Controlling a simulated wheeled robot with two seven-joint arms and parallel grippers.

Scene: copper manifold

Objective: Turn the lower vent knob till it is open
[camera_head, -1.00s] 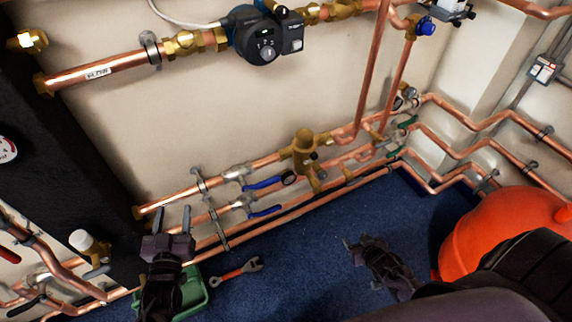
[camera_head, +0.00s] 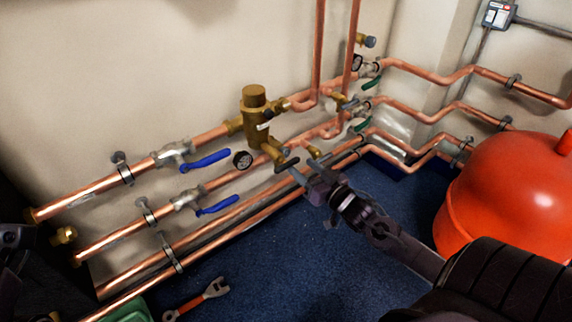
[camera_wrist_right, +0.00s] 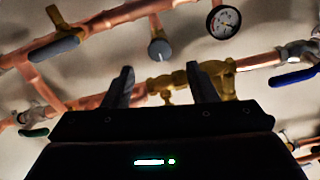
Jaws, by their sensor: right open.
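My right gripper (camera_head: 296,178) is open and empty in the head view, with its fingers reaching toward the lower pipes just below the brass separator body (camera_head: 256,112). A brass fitting with a dark handle (camera_head: 287,163) sits right at its fingertips; contact is unclear. In the right wrist view, the open jaws (camera_wrist_right: 160,85) frame a brass fitting (camera_wrist_right: 178,80) behind them. A round grey knob (camera_wrist_right: 159,49) shows just above the gap between the fingers. I cannot tell for sure which of these is the lower vent knob. Only a dark part of my left arm shows at the left edge.
Green levers (camera_head: 371,84) are to the right. A red vessel (camera_head: 500,190) stands at right. A wrench (camera_head: 197,300) lies on the open blue floor (camera_head: 290,270).

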